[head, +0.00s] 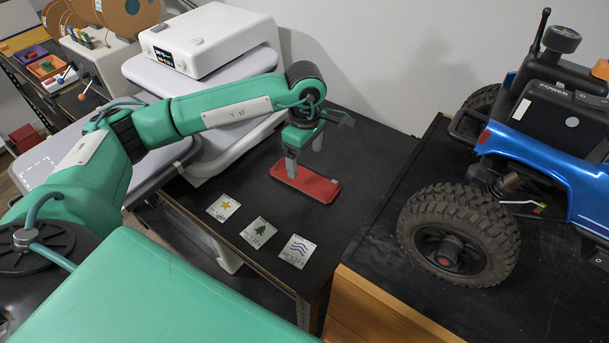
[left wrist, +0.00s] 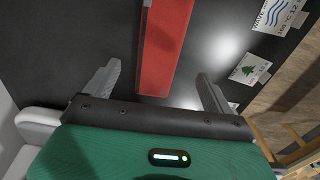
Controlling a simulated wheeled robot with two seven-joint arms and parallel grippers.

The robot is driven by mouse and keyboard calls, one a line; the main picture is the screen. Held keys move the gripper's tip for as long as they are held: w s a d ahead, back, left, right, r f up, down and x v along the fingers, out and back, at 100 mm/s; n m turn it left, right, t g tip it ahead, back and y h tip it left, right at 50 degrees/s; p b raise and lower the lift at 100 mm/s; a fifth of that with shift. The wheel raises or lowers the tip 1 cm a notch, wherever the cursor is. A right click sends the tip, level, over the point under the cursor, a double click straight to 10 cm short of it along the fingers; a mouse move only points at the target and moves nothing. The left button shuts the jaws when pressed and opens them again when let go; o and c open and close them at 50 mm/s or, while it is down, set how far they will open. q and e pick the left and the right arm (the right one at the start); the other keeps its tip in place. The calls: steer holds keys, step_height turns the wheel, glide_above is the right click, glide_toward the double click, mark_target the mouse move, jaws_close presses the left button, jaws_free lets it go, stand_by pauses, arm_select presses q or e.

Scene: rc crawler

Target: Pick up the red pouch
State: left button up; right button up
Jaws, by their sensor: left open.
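The red pouch (head: 308,183) lies flat on the black table, long side running from upper left to lower right in the head view. It has a small grey tab near its right end. My left gripper (head: 304,158) is over the left part of the pouch, fingers pointing down. In the left wrist view the pouch (left wrist: 163,50) runs between the two spread fingers of the left gripper (left wrist: 158,90), which is open with nothing in it. Whether the fingertips touch the table cannot be told. My right gripper is not in view.
Three cards, with a star (head: 223,207), a tree (head: 258,232) and waves (head: 298,251), lie along the table's front edge. A blue RC crawler (head: 560,150) stands to the right. A white device (head: 208,40) stands behind on the left. The black table (head: 375,150) is bare right of the pouch.

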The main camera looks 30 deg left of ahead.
mark_target(306, 177)
arm_select(q)
steer(key=shift+f, duration=0.75)
steer(key=shift+d+f+p, duration=0.1)
steer(key=shift+f+p, duration=0.45)
steer(key=shift+p, duration=0.15)
step_height(306, 177, down, 3)
steer(key=shift+f+p, duration=0.2)
steer(key=shift+p, duration=0.6)
steer(key=shift+f, duration=0.4)
steer(key=shift+c, duration=0.5)
steer(key=c, duration=1)
